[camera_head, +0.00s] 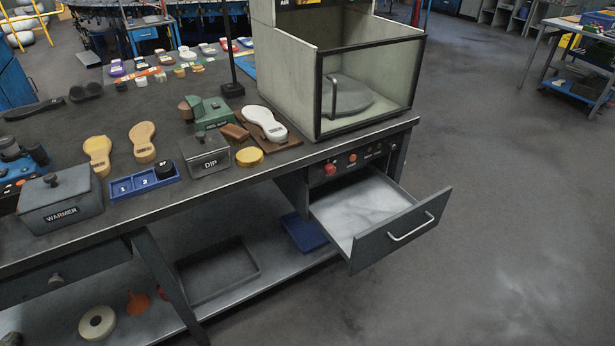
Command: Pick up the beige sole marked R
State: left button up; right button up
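Two beige soles lie side by side on the dark workbench (225,188), left of the box labelled DIP. One beige sole (98,153) is behind the box labelled WARMER. The other beige sole (143,142) is a little to its right. Each has a small dark mark, too small to read, so I cannot tell which is marked R. Neither of my grippers is in view.
Near the soles stand the WARMER box (62,208), the DIP box (205,153) and a blue numbered tray (146,184). A glass-fronted cabinet (370,85) stands at the right. Below it, an open drawer (398,232) juts out past the bench front.

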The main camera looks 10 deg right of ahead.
aim_at(99, 148)
jog(key=i+j+u, duration=0.1)
jog(key=j, duration=0.9)
jog(key=i+j+u, duration=0.15)
jog(key=j, duration=0.3)
